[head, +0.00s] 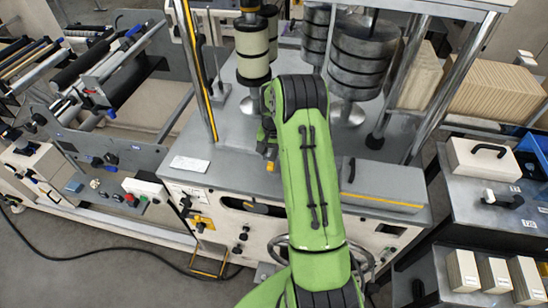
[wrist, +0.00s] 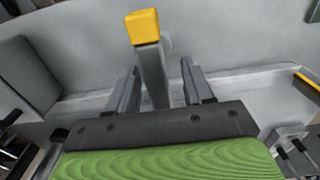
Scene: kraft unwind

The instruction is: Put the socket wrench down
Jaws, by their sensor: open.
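The socket wrench (wrist: 153,72) shows in the wrist view as a grey bar with a yellow end. It stands between the two fingers of my gripper (wrist: 160,66), which are open with a gap on either side of the bar. In the head view my gripper (head: 267,138) is over the grey machine top (head: 232,165), mostly hidden by my green arm. A small yellow part of the wrench (head: 271,153) shows beside it there. I cannot tell whether the wrench rests on the surface.
Stacked dark discs (head: 362,55) and cream rolls (head: 252,50) stand behind the gripper. A grey box (head: 385,183) lies to the right, and a metal post (head: 196,70) rises to the left. A white card (head: 189,164) lies on the machine top, with bare surface around it.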

